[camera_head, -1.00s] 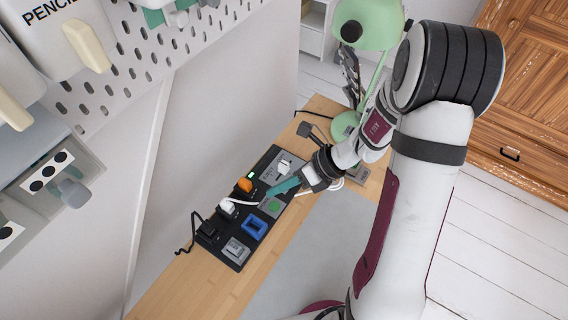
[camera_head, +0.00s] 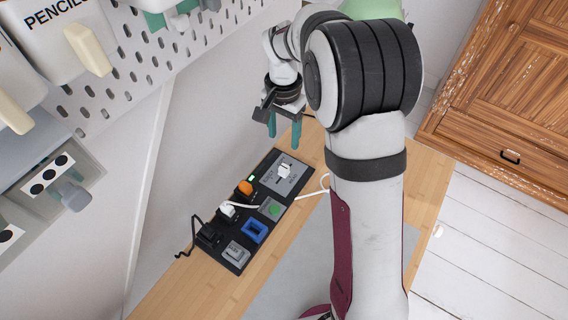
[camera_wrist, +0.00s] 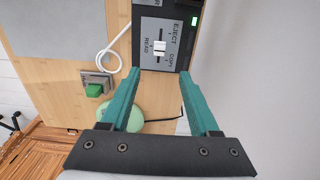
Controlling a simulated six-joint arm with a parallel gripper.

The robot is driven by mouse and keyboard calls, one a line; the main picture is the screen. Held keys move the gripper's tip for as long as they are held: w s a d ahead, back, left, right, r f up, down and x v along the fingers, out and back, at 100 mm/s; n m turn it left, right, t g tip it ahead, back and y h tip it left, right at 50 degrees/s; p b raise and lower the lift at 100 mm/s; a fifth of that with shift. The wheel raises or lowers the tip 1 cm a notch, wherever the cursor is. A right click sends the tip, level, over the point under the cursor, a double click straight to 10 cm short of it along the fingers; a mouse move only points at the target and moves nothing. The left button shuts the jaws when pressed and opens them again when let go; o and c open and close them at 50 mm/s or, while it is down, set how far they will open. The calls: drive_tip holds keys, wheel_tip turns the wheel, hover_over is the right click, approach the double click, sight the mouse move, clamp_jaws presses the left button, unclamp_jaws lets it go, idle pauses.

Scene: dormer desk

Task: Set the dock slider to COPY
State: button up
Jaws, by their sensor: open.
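The dock is a long black panel (camera_head: 221,250) on the wooden desk. Its grey slider plate (camera_head: 297,174) is at the far end, with a white slider knob (camera_head: 284,170). In the wrist view the plate (camera_wrist: 146,27) reads EJECT, COPY and READ. The knob (camera_wrist: 159,46) sits in the slot between READ on the left and EJECT and COPY on the right. My gripper (camera_head: 283,138) points down above the far end of the dock, open and empty. In the wrist view the teal fingers (camera_wrist: 160,75) are apart, short of the knob and not touching it.
The dock also carries an orange knob (camera_head: 245,187), a white plug (camera_head: 227,209), a green button (camera_head: 273,209) and a blue-framed socket (camera_head: 255,230). A white cable (camera_wrist: 110,50) curves beside the dock. A separate green button (camera_wrist: 93,90) and the green lamp base (camera_wrist: 132,117) are nearby.

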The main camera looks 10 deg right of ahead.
sight(284, 167)
wheel_tip(284, 167, down, 13)
drive_tip(key=shift+r, duration=0.2)
clamp_jaws()
